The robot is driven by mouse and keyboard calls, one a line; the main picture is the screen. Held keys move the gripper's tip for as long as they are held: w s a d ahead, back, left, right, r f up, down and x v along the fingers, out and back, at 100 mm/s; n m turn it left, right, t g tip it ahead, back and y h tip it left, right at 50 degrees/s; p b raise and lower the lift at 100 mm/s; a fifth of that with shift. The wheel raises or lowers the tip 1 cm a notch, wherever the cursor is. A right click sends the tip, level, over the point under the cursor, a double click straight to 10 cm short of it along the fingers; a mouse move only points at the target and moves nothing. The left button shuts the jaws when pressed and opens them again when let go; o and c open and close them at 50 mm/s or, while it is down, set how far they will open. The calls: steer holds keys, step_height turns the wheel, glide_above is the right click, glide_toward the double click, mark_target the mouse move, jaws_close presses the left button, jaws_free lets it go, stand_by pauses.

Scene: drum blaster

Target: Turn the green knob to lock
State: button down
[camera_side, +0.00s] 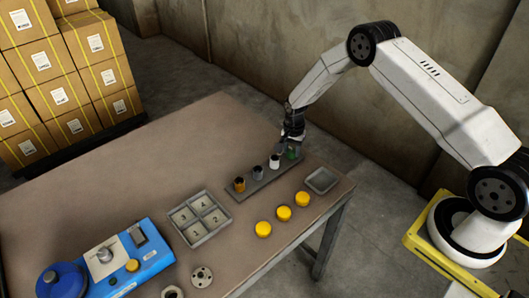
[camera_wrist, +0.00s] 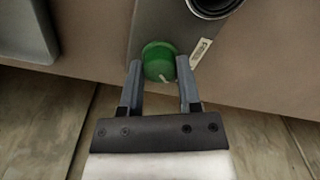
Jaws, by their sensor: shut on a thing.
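The green knob (camera_wrist: 158,60) is a round knob on the end of a grey panel in the wrist view, with a pale pointer mark at its lower edge. In the side view the green knob (camera_side: 293,153) sits at the far right end of the grey strip (camera_side: 226,196), partly hidden by my gripper. My gripper (camera_wrist: 159,75) is shut on the green knob, with one finger on its left side and one on its right. In the side view my gripper (camera_side: 291,140) reaches down onto the strip's end. A small label (camera_wrist: 201,52) lies beside the knob; its text is too small to read.
The strip also carries white (camera_side: 274,161), grey (camera_side: 258,172) and orange-topped dark (camera_side: 239,184) pieces. A grey tray (camera_side: 333,177) and yellow discs (camera_side: 283,213) lie nearby. A compartment tray (camera_side: 189,237) and blue device (camera_side: 147,262) stand left. The table's far left is clear.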

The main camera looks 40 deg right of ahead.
mark_target(292, 150)
steer(key=shift+m, duration=0.4)
steer(key=shift+c, duration=1.4)
jaws_free()
steer(key=shift+r, duration=0.2)
steer(key=shift+r, duration=3.75)
